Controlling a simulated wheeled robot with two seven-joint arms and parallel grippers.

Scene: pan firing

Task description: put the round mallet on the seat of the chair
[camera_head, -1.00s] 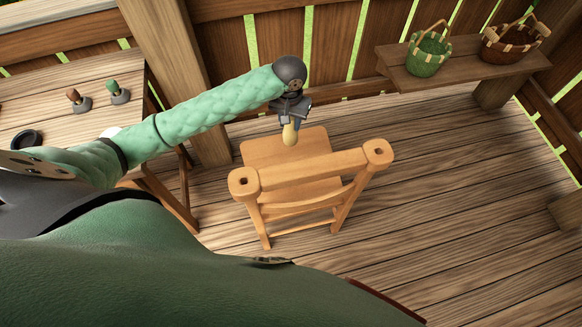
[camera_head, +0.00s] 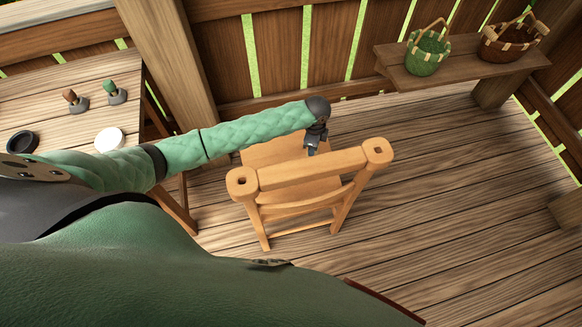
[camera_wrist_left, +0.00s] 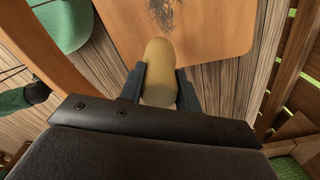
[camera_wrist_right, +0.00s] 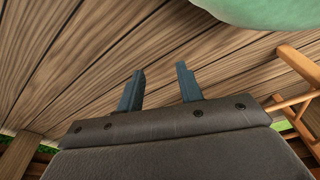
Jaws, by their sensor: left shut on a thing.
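The wooden chair (camera_head: 262,152) stands on the deck, its back rail (camera_head: 312,168) nearest to me and its seat beyond. My left gripper (camera_head: 312,151) is over the right part of the seat, just behind the back rail. In the left wrist view it (camera_wrist_left: 159,72) is shut on the pale yellow round mallet (camera_wrist_left: 158,62). The mallet is hidden in the head view. The chair seat (camera_wrist_left: 215,25) lies past the mallet, with a dark blurry shadow on it; contact cannot be told. My right gripper (camera_wrist_right: 160,70) is open and empty above the floor boards.
A table (camera_head: 60,112) at the left holds two small knobbed tools on stands (camera_head: 76,101), a black round dish (camera_head: 23,142) and a white round piece (camera_head: 109,139). A shelf (camera_head: 460,68) at the back right holds a green basket (camera_head: 428,55) and a brown basket (camera_head: 510,40).

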